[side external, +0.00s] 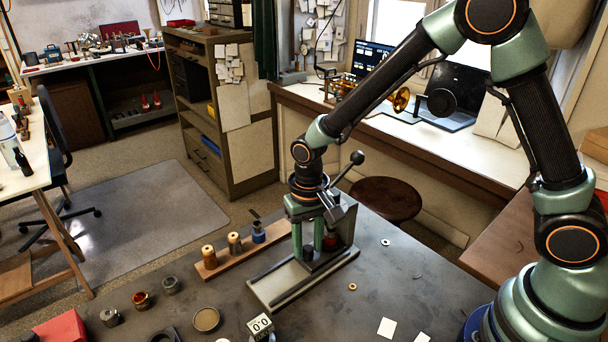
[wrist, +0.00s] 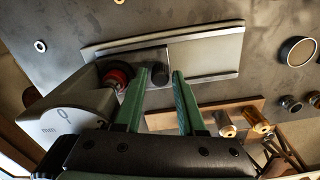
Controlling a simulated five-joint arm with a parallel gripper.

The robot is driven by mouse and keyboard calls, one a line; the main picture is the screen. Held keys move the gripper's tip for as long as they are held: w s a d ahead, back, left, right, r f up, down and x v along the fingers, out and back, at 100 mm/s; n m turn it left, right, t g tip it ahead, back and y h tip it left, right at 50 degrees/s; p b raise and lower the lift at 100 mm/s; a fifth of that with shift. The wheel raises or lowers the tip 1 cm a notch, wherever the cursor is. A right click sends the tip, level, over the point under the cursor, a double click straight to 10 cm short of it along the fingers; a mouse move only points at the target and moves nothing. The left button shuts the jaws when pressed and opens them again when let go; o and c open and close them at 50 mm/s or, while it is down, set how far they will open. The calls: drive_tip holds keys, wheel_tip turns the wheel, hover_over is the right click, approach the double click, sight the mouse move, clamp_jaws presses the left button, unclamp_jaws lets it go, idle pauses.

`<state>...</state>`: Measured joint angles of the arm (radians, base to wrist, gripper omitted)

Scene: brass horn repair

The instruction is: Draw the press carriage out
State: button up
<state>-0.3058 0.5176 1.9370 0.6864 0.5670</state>
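The press (side external: 335,212) stands on the dark bench, with a long pale base and rails (side external: 278,287) reaching toward the front left. In the wrist view the carriage (wrist: 190,53) is a grey plate between the rails, with a short dark upright post (wrist: 153,82) on it. My gripper (side external: 308,250) points down over the carriage beside the press column. In the wrist view my gripper (wrist: 165,72) is open, its two green fingers apart. The post shows between the fingertips, closer to the left finger; I cannot tell whether they touch.
A red part (wrist: 116,76) sits under the press head, close to the left finger. A wooden rack (side external: 222,265) with several small cylinders lies left of the press. A lever with a ball knob (side external: 357,157) rises behind my gripper. A small readout (side external: 260,325) stands in front.

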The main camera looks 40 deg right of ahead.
clamp_jaws()
drive_tip(key=shift+a+r, duration=0.1)
idle(1.2)
